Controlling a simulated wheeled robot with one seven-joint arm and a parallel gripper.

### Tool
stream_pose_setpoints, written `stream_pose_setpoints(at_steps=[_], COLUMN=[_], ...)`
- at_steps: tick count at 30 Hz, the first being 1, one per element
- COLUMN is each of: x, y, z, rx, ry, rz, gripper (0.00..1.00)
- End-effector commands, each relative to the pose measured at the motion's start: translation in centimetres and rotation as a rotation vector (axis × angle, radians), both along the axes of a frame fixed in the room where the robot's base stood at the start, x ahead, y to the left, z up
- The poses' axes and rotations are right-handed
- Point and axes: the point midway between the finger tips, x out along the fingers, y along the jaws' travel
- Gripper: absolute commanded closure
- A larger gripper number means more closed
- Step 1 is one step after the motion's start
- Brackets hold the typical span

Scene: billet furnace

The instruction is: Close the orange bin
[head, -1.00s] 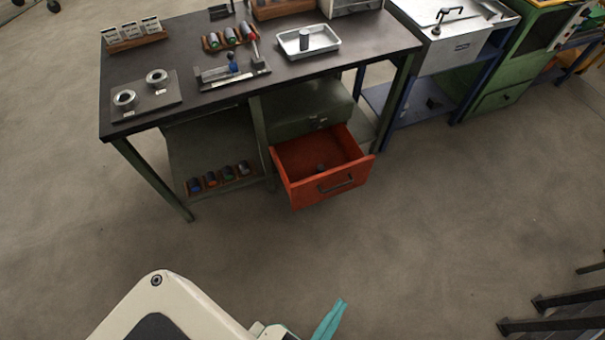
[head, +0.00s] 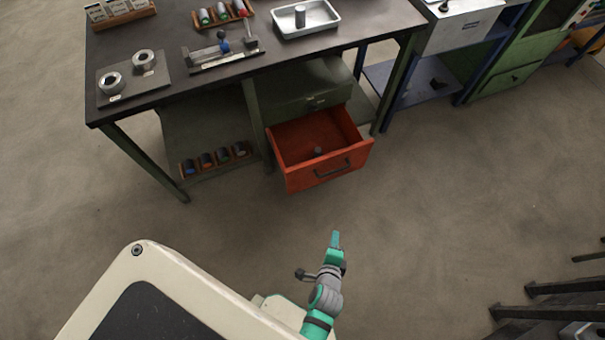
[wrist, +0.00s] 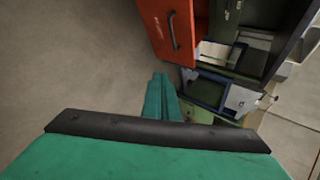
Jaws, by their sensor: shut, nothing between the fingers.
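The orange bin (head: 327,178) is a drawer under the right part of the workbench, pulled out toward me. A dark handle (head: 333,168) is on its front, and a small dark object (head: 318,151) lies inside it. In the wrist view the bin's front (wrist: 156,24) shows at the top, with its handle upright in the picture. My gripper (head: 336,240) is teal, shut and empty. It is in front of the bin, below it in the head view, and apart from it. The fingers also show in the wrist view (wrist: 160,90), below and apart from the bin.
The workbench (head: 170,85) carries a white tray (head: 305,28), a plate with two metal rings and other parts. Its lower shelf (head: 215,172) holds several small cylinders. A blue-framed stand (head: 410,82) is at right. Dark railing-like bars (head: 545,288) are at lower right. The floor before the bin is clear.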

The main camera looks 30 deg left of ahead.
Motion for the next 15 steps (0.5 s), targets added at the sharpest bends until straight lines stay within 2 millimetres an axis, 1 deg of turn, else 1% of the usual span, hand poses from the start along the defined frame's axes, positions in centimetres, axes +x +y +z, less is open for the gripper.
stream_pose_setpoints(at_steps=[1,5,6,8,9,12,15], x=[1.9,5.6,6.7,8.3,9.2,11.1,12.3], y=[1.1,4.1,5.3,7.0,8.2,11.0,13.2], z=[-1.1,-3.6,-4.1,-4.7,-5.0,-5.3,-5.3], rx=[0.091,0.343,0.418,0.522,0.587,0.720,0.815], ry=[0.047,0.207,0.260,0.339,0.391,0.512,0.608], rz=[-0.034,-0.148,-0.182,-0.231,-0.262,-0.332,-0.386], gripper=[1.00,1.00,1.00,1.00,1.00,1.00,1.00])
